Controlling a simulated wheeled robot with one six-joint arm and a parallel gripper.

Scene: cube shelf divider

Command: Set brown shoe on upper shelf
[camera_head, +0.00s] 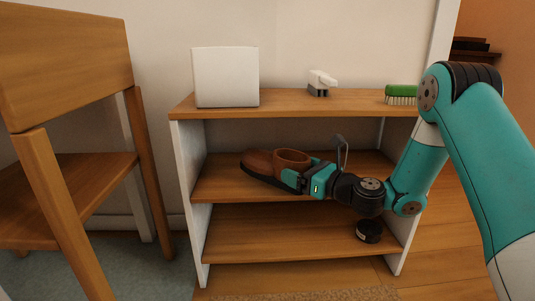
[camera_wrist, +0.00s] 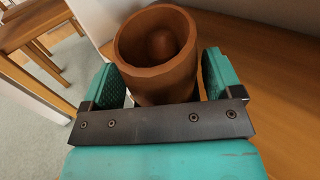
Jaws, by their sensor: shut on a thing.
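The brown shoe (camera_head: 258,161) is at the level of the upper shelf (camera_head: 222,182), the board below the unit's top. Its dark sole shows and its toe points left. My gripper (camera_head: 297,178) reaches in from the right and is shut on the shoe's heel end. In the wrist view the shoe (camera_wrist: 155,75) stands between the two teal fingers of my gripper (camera_wrist: 160,80), its round opening facing the camera. I cannot tell whether the sole touches the board.
A white box (camera_head: 226,77), a white-and-grey brush (camera_head: 320,83) and a green brush (camera_head: 402,94) are on the unit's top. A dark round tin (camera_head: 369,231) lies on the lower shelf (camera_head: 280,232). A wooden table (camera_head: 60,65) stands left. The upper shelf's left end is clear.

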